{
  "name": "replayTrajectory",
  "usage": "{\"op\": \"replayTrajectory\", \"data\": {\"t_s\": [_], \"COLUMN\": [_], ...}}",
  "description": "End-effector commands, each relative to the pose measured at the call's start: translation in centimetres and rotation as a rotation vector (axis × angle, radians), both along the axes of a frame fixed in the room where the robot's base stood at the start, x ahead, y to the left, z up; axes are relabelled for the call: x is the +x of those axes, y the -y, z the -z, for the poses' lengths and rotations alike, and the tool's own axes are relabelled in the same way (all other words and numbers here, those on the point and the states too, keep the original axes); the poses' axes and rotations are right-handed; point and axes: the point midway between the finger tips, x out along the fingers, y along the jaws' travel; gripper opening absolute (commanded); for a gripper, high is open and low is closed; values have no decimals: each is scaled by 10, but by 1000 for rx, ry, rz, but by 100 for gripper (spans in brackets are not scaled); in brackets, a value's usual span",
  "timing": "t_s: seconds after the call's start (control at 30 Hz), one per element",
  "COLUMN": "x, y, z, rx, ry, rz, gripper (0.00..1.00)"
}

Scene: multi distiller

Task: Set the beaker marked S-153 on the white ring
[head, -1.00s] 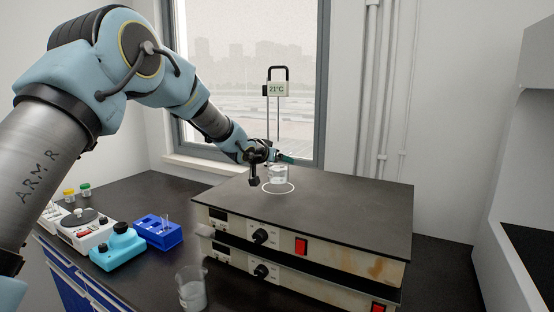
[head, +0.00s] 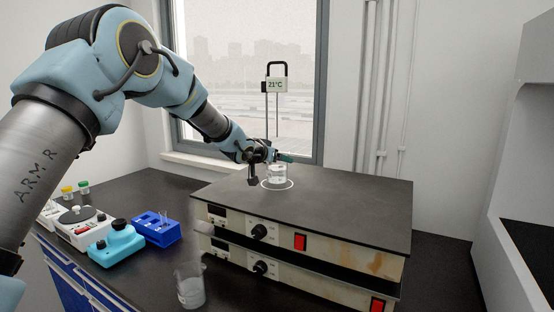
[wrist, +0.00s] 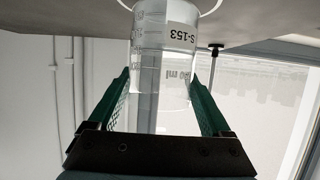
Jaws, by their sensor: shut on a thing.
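The clear glass beaker marked S-153 (wrist: 165,60) is between the green fingers of my gripper (wrist: 163,98) in the wrist view, its label readable. My gripper is shut on it. In the head view the beaker (head: 277,173) is upright at the white ring (head: 291,185) on the dark hotplate top (head: 340,205). Its base appears inside the ring. I cannot tell whether it touches the plate. Part of the ring (wrist: 218,8) shows beside the base at the top of the wrist view.
Another glass beaker (head: 190,287) stands on the bench in front of the hotplates. A blue tube rack (head: 157,231) and a cyan device (head: 118,243) are at the left. A stand with a 21°C display (head: 277,86) rises behind the ring. The right of the plate is clear.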

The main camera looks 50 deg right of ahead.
Motion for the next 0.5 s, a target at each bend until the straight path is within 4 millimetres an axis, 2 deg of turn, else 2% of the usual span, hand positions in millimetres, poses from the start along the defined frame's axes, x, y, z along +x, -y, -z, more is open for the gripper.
{"op": "replayTrajectory", "data": {"t_s": [0.5], "x": [0], "y": [0], "z": [9], "rx": [-2], "ry": [1], "rz": [0], "gripper": [10]}}
